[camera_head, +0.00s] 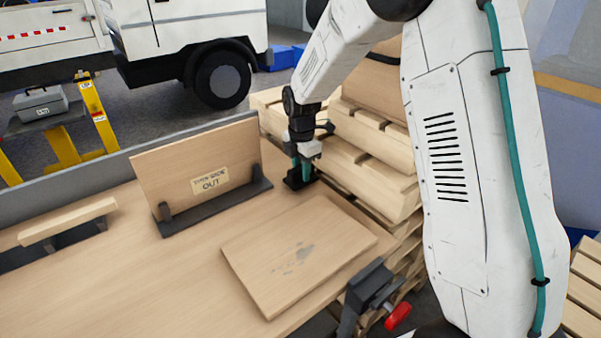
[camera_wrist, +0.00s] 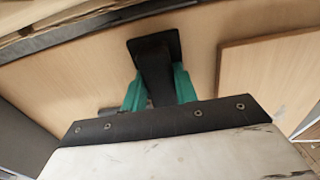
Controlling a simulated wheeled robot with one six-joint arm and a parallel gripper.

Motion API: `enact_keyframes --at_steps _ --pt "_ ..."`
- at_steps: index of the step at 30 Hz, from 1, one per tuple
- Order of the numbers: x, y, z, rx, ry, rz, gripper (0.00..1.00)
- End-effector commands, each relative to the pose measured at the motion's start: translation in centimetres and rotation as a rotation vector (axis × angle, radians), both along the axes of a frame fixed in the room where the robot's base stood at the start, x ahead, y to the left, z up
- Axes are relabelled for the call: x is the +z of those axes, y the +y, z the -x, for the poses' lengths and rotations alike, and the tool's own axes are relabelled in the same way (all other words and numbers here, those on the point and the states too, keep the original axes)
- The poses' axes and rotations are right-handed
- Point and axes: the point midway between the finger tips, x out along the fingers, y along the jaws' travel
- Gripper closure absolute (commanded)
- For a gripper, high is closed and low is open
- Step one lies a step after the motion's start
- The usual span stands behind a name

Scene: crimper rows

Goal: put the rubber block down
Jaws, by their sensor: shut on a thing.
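The rubber block (camera_head: 296,182) is black and sits low at the back right corner of the wooden bench top (camera_head: 110,270). My gripper (camera_head: 303,171) points down over it, with its teal fingers on either side. In the wrist view my gripper (camera_wrist: 158,88) is shut on the rubber block (camera_wrist: 154,52), with one teal finger against each side. The block's wider end shows beyond the fingertips, close to the bench surface. I cannot tell whether it touches the wood. The fingers and palm hide its near part.
A flat wooden board (camera_head: 295,255) lies just in front of the gripper. An upright signboard (camera_head: 200,165) stands in a dark holder to the left. Stacked timber (camera_head: 370,170) rises right behind the bench edge. A clamp with a red handle (camera_head: 397,316) is at the front edge.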

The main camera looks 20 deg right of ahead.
Motion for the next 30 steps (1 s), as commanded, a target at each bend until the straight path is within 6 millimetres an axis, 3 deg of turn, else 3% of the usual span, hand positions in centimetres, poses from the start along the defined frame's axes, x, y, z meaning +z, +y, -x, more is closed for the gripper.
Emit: enact_keyframes --at_steps 3,13,14,16,25,30 --pt "-1.1 0.0 0.0 0.000 -0.001 0.000 1.00" --pt "-1.4 0.0 0.0 0.000 -0.001 0.000 1.00" --pt "-1.5 0.0 0.0 0.000 0.000 0.000 0.68" --pt "-1.5 0.0 0.0 0.000 -0.001 0.000 0.49" --pt "-1.4 0.0 0.0 0.000 0.000 0.000 0.49" --pt "0.2 0.0 0.0 0.000 -0.003 0.000 0.49"
